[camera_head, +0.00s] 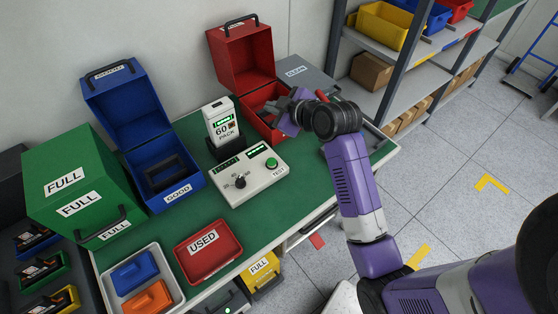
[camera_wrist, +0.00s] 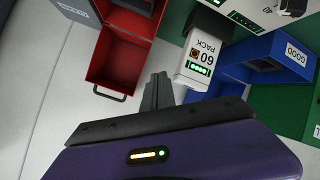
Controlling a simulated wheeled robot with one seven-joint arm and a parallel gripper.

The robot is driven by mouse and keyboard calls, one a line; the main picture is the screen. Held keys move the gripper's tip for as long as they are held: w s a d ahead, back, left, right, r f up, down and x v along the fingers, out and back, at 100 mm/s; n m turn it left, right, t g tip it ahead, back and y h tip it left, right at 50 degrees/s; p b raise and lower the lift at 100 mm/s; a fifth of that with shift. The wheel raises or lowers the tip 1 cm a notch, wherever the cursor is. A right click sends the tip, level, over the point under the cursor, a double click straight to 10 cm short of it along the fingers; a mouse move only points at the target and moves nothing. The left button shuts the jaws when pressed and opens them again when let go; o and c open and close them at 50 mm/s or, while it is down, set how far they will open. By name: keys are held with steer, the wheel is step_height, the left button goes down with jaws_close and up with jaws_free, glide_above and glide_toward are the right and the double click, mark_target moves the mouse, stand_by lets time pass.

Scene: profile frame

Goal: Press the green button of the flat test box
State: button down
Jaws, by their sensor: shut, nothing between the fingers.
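The flat test box (camera_head: 258,190) is a pale panel on the green bench, with a dial, small green-lit displays and the word TEST. Its green button (camera_head: 271,163) is at the right end. My gripper (camera_head: 274,106) is shut and empty, by the red box, apart from the button.
The open red box (camera_head: 246,52) stands behind my gripper. The blue GOOD box (camera_head: 120,92) and green FULL box (camera_head: 78,182) stand to the left. A red USED tray (camera_head: 208,252) and a tray of blue and orange packs (camera_head: 142,283) lie at the front. A shelf (camera_head: 400,60) stands right.

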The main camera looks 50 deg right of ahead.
steer(key=s+a+f+n+g+y, duration=0.2)
steer(key=s+a+f+n, duration=0.1)
steer(key=f+n, duration=0.1)
steer(key=shift+a+f+g+y, duration=0.3)
steer(key=shift+a+f+y, duration=0.1)
steer(key=shift+f, duration=0.45)
steer(key=shift+f, duration=0.1)
steer(key=b, duration=0.7)
glide_above(274, 163)
step_height(274, 163, down, 7)
steer(key=shift+f, duration=0.1)
steer(key=shift+f+b, duration=0.3)
steer(key=shift+f, duration=0.45)
steer(key=shift+f, duration=0.15)
stand_by(0.4)
steer(key=shift+f, duration=0.2)
